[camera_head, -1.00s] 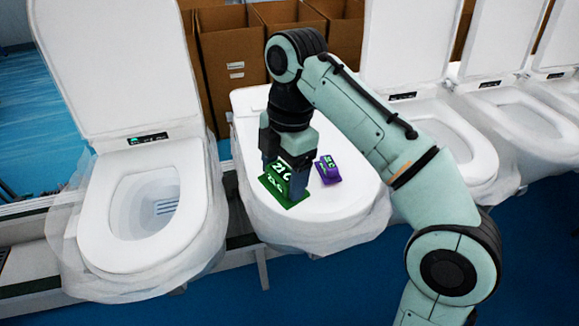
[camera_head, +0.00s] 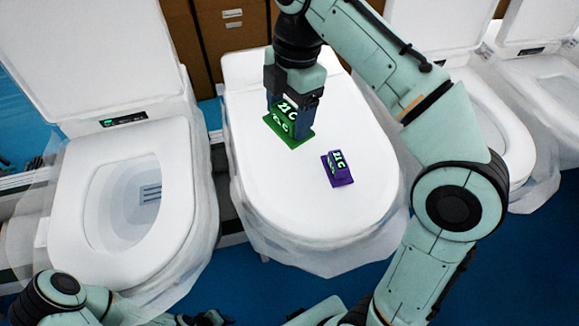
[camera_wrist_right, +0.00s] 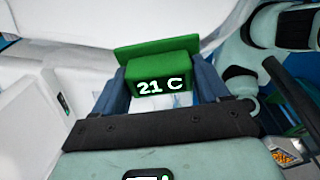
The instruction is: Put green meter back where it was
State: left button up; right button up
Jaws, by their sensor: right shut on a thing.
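The green meter (camera_head: 287,122) has a flat green base and a block showing "21 C". My right gripper (camera_head: 295,98) is shut on its block from above. The meter is over the rear left part of the closed white toilet lid (camera_head: 300,200); I cannot tell whether its base touches the lid. In the right wrist view the green meter (camera_wrist_right: 162,75) sits between the two blue-grey fingers (camera_wrist_right: 162,92). A purple meter (camera_head: 337,168) with a similar display lies on the lid, to the right and nearer. My left arm (camera_head: 70,300) enters at bottom left; its gripper is unclear.
An open toilet (camera_head: 120,200) with its lid up stands on the left. More open toilets (camera_head: 490,120) stand on the right. The front of the closed lid is clear.

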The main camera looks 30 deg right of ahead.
jog(key=f+b, duration=0.1)
jog(key=f, duration=0.3)
jog(key=f+b, duration=0.1)
jog(key=f, duration=0.3)
jog(key=f+b, duration=0.1)
jog(key=f, duration=0.4)
jog(key=shift+s+b, duration=0.3)
jog(key=shift+b, duration=0.1)
pick_arm(q)
jog(key=s+f+b, duration=0.1)
jog(key=s+f, duration=0.4)
jog(key=f, duration=0.2)
pick_arm(e)
jog(key=shift+f, duration=2.65)
pick_arm(q)
jog(key=shift+g, duration=0.3)
pick_arm(e)
jog(key=shift+f, duration=0.1)
jog(key=o, duration=1.2)
jog(key=shift+o, duration=0.2)
pick_arm(q)
jog(key=w+r+p, duration=0.1)
jog(key=r, duration=0.1)
jog(key=w+r+p, duration=0.1)
jog(key=r+p, duration=0.1)
jog(key=shift+w, duration=0.15)
pick_arm(e)
notch_tip(320, 180, up, 12)
jog(key=d, duration=0.1)
jog(key=shift+w+d, duration=0.15)
